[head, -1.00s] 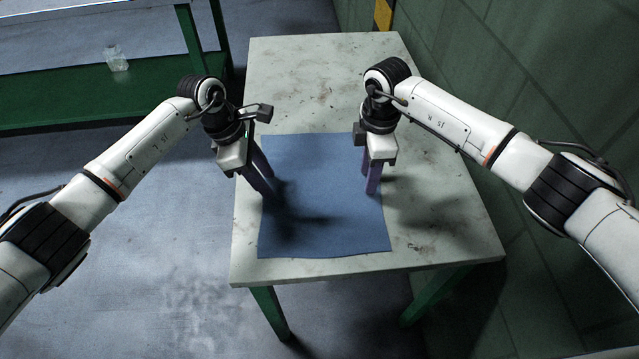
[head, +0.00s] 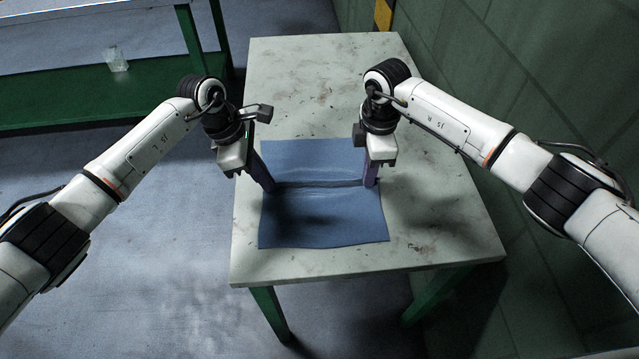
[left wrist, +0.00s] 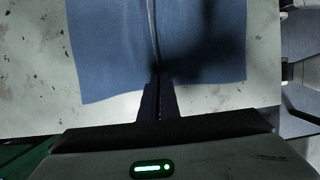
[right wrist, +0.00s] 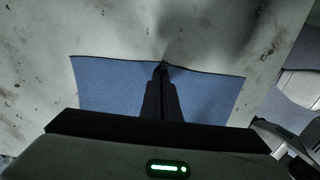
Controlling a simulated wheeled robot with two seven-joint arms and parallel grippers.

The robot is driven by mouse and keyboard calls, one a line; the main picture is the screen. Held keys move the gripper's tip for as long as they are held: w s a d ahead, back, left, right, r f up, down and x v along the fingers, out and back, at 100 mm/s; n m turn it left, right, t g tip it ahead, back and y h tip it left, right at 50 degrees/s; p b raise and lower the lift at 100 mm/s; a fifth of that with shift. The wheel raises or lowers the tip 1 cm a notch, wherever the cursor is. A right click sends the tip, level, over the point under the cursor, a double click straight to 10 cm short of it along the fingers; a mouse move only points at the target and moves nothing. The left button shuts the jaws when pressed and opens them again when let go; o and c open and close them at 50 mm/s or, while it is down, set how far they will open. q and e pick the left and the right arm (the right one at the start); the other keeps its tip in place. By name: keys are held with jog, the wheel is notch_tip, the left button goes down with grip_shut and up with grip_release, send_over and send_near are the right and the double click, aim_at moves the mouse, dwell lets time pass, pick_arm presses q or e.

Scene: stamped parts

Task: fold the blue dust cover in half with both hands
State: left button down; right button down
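The blue dust cover (head: 320,222) lies on the table with a raised ridge across its middle, running between my two grippers. The parts on both sides of the ridge lie nearly flat. My left gripper (head: 270,188) is shut on the cover at the left end of the ridge; in the left wrist view its closed fingertips (left wrist: 158,76) meet the crease in the cover (left wrist: 105,45). My right gripper (head: 371,184) is shut on the cover at the right end; the right wrist view shows its closed fingers (right wrist: 162,68) at the edge of the cover (right wrist: 110,82).
The pale, stained table (head: 440,225) has bare room behind the cover and to its right. A green panelled wall (head: 530,80) stands close on the right. A green bench (head: 60,95) with a small clear object (head: 117,59) is at the back left.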

jog(key=shift+s, duration=0.1)
